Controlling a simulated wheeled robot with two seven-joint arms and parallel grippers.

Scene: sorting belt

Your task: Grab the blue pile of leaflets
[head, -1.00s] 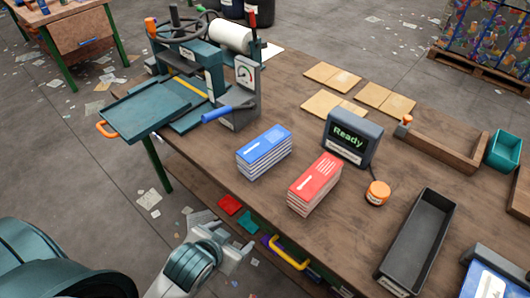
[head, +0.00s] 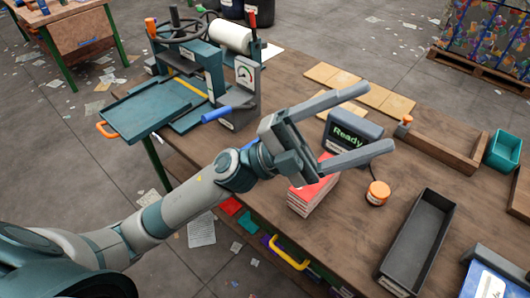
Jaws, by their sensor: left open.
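The blue pile of leaflets (head: 251,144) lies on the brown workbench. It is almost fully hidden behind my left wrist and gripper; only a small blue bit shows. My left gripper (head: 380,118) is open and empty, its two long fingers spread apart and pointing right. It hangs over the bench, and its lower finger passes above the red pile of leaflets (head: 310,196). I cannot tell its exact height. My right gripper is out of view.
The display reading "Ready" (head: 349,135) stands just behind the fingers. Cardboard sheets (head: 386,98) lie at the back.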

